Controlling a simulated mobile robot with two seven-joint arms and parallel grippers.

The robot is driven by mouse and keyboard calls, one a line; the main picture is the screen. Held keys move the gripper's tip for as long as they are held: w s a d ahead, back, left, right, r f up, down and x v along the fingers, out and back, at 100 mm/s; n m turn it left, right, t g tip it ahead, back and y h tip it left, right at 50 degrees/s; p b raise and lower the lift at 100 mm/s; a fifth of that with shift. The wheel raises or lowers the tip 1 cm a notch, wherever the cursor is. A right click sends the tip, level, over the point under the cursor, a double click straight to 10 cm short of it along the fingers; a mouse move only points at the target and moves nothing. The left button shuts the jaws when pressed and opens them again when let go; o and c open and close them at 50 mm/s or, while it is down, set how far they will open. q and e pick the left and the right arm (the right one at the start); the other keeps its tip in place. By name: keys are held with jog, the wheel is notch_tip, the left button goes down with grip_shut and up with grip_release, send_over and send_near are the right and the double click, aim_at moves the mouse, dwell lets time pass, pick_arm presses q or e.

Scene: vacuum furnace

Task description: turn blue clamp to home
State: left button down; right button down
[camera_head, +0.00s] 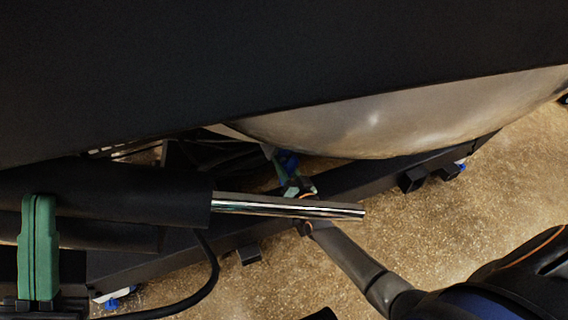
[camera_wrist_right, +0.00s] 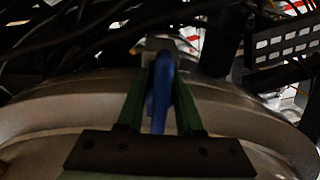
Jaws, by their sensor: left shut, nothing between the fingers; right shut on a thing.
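The blue clamp (camera_head: 288,158) sits under the rounded metal vessel (camera_head: 380,115), partly hidden by it in the head view. My right gripper (camera_head: 278,168) reaches up to it from the lower right. In the right wrist view the blue clamp (camera_wrist_right: 161,90) stands upright between the two green fingers of my right gripper (camera_wrist_right: 160,75), which is shut on it. The clamp's far end meets a grey metal piece at the vessel's rim. My left gripper (camera_head: 38,245) is at the far left of the head view, its green fingers together and empty.
A shiny metal rod (camera_head: 290,206) in a black sleeve crosses in front of my right gripper. A black base beam (camera_head: 345,190) runs below the vessel. A black cable (camera_head: 205,285) hangs at lower left. Dark cables (camera_wrist_right: 70,45) crowd behind the clamp. Speckled floor is open at right.

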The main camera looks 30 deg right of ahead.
dwell(0.5)
jog(key=c, duration=0.8)
grip_release()
jog(key=shift+c, duration=0.2)
pick_arm(q)
jog(key=shift+r, duration=0.1)
pick_arm(e)
jog(key=shift+s, duration=0.1)
jog(key=shift+s+p, duration=0.3)
jog(key=shift+s, duration=0.1)
pick_arm(q)
jog(key=shift+m, duration=0.4)
jog(key=r+p, duration=0.3)
jog(key=r, duration=0.1)
jog(key=shift+a+p, duration=0.2)
jog(key=shift+p, duration=0.1)
pick_arm(e)
jog(key=s, duration=1.1)
jog(key=shift+s+a, duration=0.3)
jog(key=shift+a, duration=0.1)
pick_arm(q)
jog(key=shift+s, duration=0.1)
